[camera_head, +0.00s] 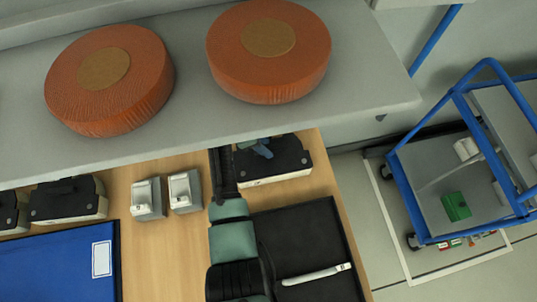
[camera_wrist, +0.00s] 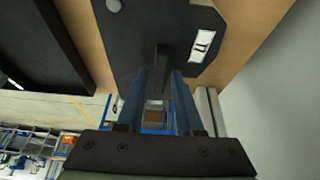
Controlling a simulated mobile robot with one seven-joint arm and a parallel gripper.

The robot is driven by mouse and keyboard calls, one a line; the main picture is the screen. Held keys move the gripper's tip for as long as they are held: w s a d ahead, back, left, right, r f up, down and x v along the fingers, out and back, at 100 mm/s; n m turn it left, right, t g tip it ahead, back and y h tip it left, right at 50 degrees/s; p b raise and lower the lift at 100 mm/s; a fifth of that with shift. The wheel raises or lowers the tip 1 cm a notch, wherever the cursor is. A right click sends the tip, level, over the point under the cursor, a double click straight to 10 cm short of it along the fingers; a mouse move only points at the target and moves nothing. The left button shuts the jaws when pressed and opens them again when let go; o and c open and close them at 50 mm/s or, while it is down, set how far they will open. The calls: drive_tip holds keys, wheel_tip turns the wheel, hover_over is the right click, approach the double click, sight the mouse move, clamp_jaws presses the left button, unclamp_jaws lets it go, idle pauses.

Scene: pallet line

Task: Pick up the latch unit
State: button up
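A black unit with a pale base (camera_head: 287,166), probably the latch unit, sits on the wooden table under the shelf edge. In the wrist view its black top (camera_wrist: 125,32) fills the upper middle, with a white label and a raised dark bar (camera_wrist: 162,62). My gripper (camera_head: 257,149) is at this unit, its blue fingers over the top. In the wrist view my gripper (camera_wrist: 160,80) has its two fingers apart, one on each side of the bar, with visible gaps. Whether the fingertips touch the bar is hard to tell.
Similar black units (camera_head: 68,200) stand at left, beside two small grey boxes (camera_head: 148,198). A blue folder-like panel (camera_head: 60,265) lies in front. A grey shelf (camera_head: 190,115) with two orange round objects (camera_head: 268,65) overhangs the table. A blue cart (camera_head: 400,185) stands right.

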clamp_jaws()
drive_tip(key=shift+r, duration=0.1)
idle(1.0)
